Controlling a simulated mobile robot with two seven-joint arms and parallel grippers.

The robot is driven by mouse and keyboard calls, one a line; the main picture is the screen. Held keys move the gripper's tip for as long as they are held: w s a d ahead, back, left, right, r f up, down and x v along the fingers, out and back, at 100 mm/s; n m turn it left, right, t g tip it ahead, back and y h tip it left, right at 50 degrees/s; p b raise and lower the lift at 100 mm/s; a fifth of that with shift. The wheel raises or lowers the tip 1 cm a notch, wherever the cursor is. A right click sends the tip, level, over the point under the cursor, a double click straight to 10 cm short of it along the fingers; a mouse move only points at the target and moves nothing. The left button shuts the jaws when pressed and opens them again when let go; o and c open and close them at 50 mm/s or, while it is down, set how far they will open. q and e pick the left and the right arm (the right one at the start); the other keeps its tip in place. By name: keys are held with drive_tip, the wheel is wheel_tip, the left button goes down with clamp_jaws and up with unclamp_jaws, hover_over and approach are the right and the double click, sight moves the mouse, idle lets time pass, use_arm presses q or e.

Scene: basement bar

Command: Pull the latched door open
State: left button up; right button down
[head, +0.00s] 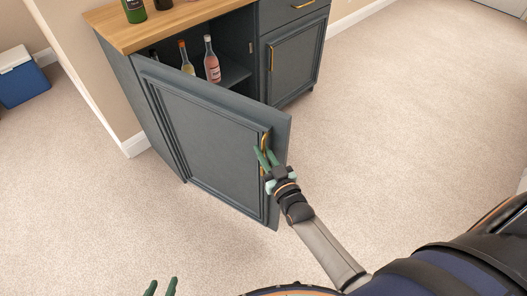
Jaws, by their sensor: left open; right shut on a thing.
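The dark grey-blue cabinet door (205,135) stands partly open in the head view, swung out toward me from its hinge side at the left. Its brass handle (265,141) is near the door's free right edge. My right gripper (264,154), with green fingers, is shut on the handle. Part of the handle is hidden behind the fingers. My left gripper (162,286) is open and empty over the carpet at the bottom edge. Only its green fingertips show.
Bottles, a pink one (211,62) and an orange-topped one (186,60), stand inside the cabinet. A second door (293,62) to the right is closed. A blue cooler (20,80) sits at the far left. Carpet around the door is clear.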

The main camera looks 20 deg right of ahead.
drive_tip(key=c, duration=0.9)
unclamp_jaws()
drive_tip(key=s+p, duration=0.1)
drive_tip(key=s, duration=1.1)
drive_tip(key=shift+s, duration=0.3)
drive_tip(key=s+a+f+n+g+y+p, duration=0.1)
drive_tip(key=s+a+g+p, duration=0.3)
drive_tip(key=s+g+p, duration=0.4)
drive_tip(key=shift+s+a+f+n+g+y, duration=0.2)
drive_tip(key=shift+s+n+g+y, duration=0.3)
drive_tip(key=shift+s+y, duration=0.25)
